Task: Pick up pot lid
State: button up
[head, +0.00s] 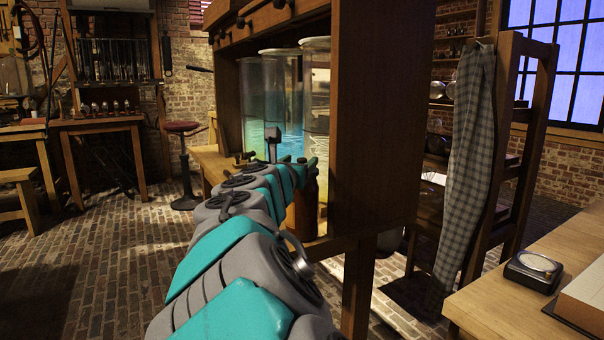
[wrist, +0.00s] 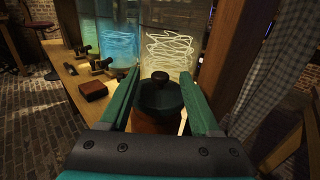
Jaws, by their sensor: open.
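The pot lid (wrist: 160,96) is dark with a round black knob on top. It sits on a brown pot (wrist: 153,126) in the wrist view, in front of the glass jars. My gripper (wrist: 163,82) is open, with one teal finger on each side of the lid. I cannot tell whether the fingers touch it. In the head view my arm reaches to the wooden cabinet and hides the lid. A brown bottle-like vessel (head: 302,205) shows beside my arm there; I cannot tell if it is the same pot.
Tall glass jars (head: 262,105) with liquid stand in the wooden cabinet (head: 372,110), close behind the pot. A brown block (wrist: 93,88) and small dark fittings (wrist: 100,65) lie to the left on the shelf. A checked cloth (head: 468,160) hangs at the right.

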jog(key=shift+w+d, duration=0.25)
jog(key=shift+w, duration=1)
grip_shut()
